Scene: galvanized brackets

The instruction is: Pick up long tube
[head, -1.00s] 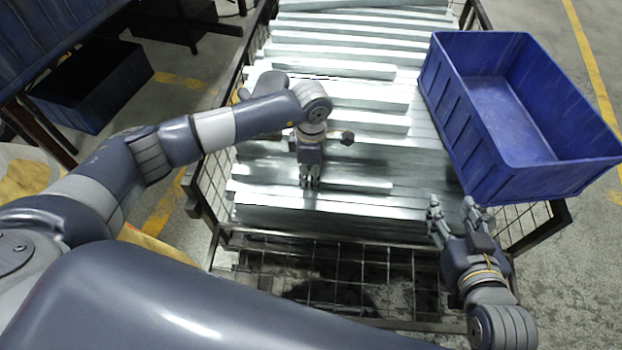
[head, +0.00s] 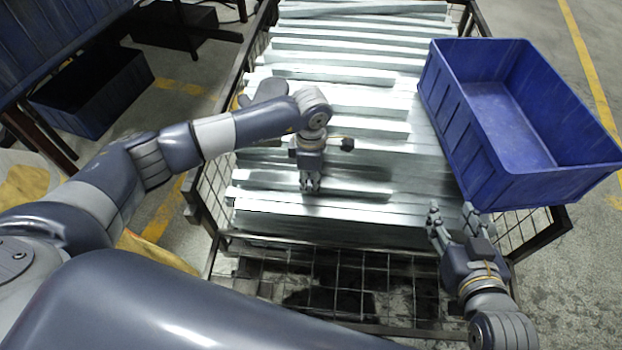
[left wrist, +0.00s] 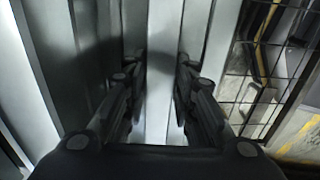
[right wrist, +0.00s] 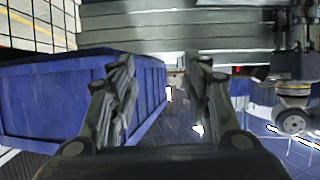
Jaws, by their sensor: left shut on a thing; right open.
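Long galvanized tubes lie side by side in a stacked layer in a wire-mesh crate in the head view. My left gripper (head: 310,186) points down at the near part of the stack and is shut on a long tube (head: 355,189). In the left wrist view that tube (left wrist: 159,85) runs away between the two fingers, with neighbouring tubes close beside it. I cannot tell whether it is clear of the tubes below. My right gripper (head: 452,212) is open and empty, above the crate's near right corner. It shows in the right wrist view (right wrist: 160,85) with nothing between the fingers.
A blue bin (head: 478,150), empty, stands at the right of the stack. The mesh crate (head: 222,240) has a dark frame, and its near strip of floor is bare. Another dark blue bin (head: 75,115) sits at the far left under a rack.

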